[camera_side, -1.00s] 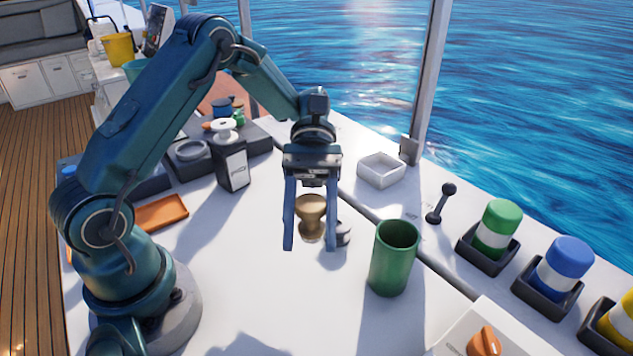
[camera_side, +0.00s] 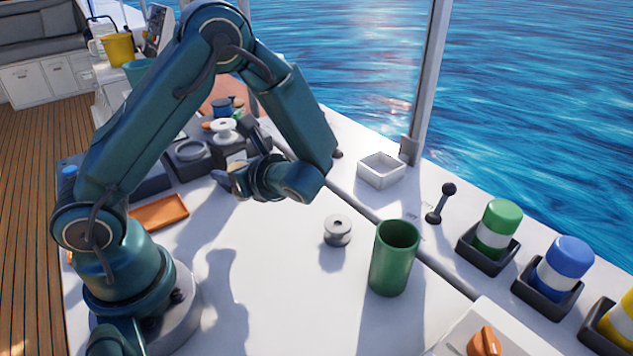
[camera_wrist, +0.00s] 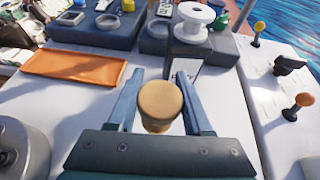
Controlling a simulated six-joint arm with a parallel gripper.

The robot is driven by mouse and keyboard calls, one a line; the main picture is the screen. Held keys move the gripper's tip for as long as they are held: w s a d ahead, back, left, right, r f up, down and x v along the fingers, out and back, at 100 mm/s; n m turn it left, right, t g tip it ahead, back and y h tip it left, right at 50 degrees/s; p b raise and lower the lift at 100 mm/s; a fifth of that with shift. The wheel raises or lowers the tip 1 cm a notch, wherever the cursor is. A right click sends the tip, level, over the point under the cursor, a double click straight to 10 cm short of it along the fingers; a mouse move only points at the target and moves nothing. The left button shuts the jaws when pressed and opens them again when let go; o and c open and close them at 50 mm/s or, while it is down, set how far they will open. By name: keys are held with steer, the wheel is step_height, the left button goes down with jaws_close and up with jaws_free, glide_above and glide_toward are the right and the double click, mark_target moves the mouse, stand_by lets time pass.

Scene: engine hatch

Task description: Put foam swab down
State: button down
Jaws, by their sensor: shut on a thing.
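The foam swab (camera_wrist: 160,102) is a tan, waisted piece with a round top. It sits between the two blue fingers of my gripper (camera_wrist: 157,98) in the wrist view, held above the white table. In the side view my gripper (camera_side: 246,176) is tilted toward the back left, close to the dark box under the white spool.
The orange tray (camera_side: 160,212) lies flat at left, also in the wrist view (camera_wrist: 76,67). A white spool (camera_wrist: 196,22) tops a dark labelled box just ahead. A green cup (camera_side: 394,258) and a grey spool (camera_side: 338,231) stand right on the table. The front middle is clear.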

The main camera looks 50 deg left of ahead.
steer(key=w+d+r+m+t+h, duration=0.1)
steer(key=w+d+r+m+t, duration=0.1)
steer(key=w+d+m+t, duration=0.3)
steer(key=shift+m+t, duration=0.3)
steer(key=shift+t, duration=0.4)
steer(key=shift+w+a+f, duration=0.2)
steer(key=shift+f, duration=1.1)
steer(key=shift+w+a+f, duration=0.15)
steer(key=shift+w+f, duration=0.05)
steer(key=shift+f, duration=1.05)
steer(key=shift+w+a+f, duration=0.2)
steer(key=shift+f, duration=1.1)
steer(key=shift+c, duration=1.6)
jaws_free()
steer(key=shift+f, duration=0.1)
